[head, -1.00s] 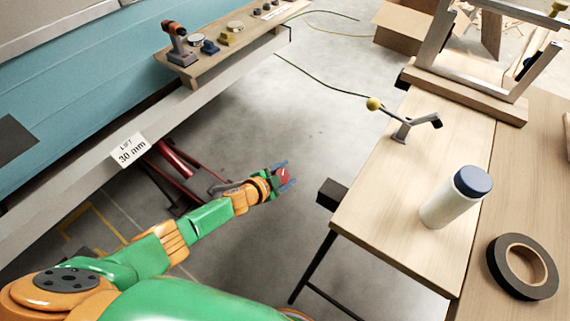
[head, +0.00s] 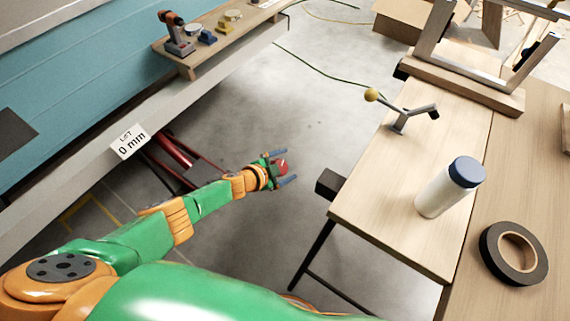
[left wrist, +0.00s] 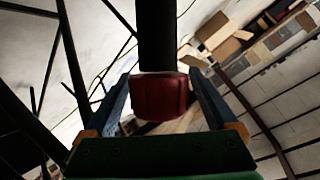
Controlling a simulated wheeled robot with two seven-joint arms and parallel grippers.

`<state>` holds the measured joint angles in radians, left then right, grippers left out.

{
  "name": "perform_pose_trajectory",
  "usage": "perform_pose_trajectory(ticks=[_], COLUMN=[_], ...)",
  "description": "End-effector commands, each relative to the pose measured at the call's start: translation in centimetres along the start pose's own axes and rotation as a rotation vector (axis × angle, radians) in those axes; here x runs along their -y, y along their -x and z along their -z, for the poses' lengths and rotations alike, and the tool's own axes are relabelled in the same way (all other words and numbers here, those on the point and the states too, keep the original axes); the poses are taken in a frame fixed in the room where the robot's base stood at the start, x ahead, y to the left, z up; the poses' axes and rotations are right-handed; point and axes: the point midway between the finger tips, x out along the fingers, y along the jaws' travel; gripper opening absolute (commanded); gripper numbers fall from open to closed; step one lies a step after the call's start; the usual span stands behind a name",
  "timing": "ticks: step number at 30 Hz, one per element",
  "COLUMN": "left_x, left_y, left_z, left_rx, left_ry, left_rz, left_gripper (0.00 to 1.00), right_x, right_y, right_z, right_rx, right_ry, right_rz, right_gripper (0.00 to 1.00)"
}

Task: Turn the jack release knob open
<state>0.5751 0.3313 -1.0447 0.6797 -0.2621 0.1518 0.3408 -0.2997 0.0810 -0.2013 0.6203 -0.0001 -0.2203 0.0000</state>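The red knob (head: 281,167) sits between the two blue fingers of my left gripper (head: 281,168) in the head view. In the left wrist view the knob (left wrist: 161,97) is at the end of a dark rod (left wrist: 157,35). The fingers stand on either side of it with a narrow gap, so the gripper is open around the knob. The red jack (head: 172,149) lies partly hidden under the camper. A label (head: 130,142) on the camper's lower edge reads "LIFT 0 mm". My right gripper is not in view.
The blue camper side (head: 75,75) with a small tool shelf (head: 200,62) is at upper left. Grey floor (head: 310,125) lies between.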

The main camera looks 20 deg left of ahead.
Motion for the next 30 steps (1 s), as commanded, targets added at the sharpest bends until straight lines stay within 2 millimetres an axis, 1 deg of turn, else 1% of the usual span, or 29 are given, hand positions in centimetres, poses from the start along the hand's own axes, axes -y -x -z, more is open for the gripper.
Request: perform_pose_trajectory(ticks=[4, 6, 8, 9, 12, 16, 20, 26, 30], left_x=[0.0, 0.1, 0.3, 0.4, 0.3, 0.2, 0.0, 0.0, -0.3], left_y=[0.0, 0.5, 1.7, 2.7, 4.9, 6.8, 7.2, 7.1, 6.7], left_z=[0.0, 0.1, 0.3, 0.4, 0.4, 0.2, 0.0, 0.0, -0.2], left_rx=[0.000, 0.001, 0.001, 0.002, 0.002, 0.002, 0.000, 0.000, 0.000], left_ry=[0.000, 0.001, 0.003, 0.002, 0.001, 0.001, -0.001, 0.000, 0.003], left_rz=[0.000, -0.001, -0.002, -0.002, -0.003, -0.001, 0.000, 0.000, 0.004], left_gripper=[0.91, 0.91, 0.91, 0.91, 0.91, 0.91, 0.91, 0.91, 0.91], right_x=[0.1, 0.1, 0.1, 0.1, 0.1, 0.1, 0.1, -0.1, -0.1], right_y=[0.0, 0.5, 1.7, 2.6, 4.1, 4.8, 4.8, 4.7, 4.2], right_z=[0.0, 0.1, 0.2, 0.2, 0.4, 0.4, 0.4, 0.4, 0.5], right_rx=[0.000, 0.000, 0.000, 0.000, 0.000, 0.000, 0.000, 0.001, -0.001], right_ry=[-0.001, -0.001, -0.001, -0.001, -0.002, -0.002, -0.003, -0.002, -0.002], right_rz=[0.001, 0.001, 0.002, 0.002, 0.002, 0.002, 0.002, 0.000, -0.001], right_gripper=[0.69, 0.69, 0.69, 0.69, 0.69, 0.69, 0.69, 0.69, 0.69])
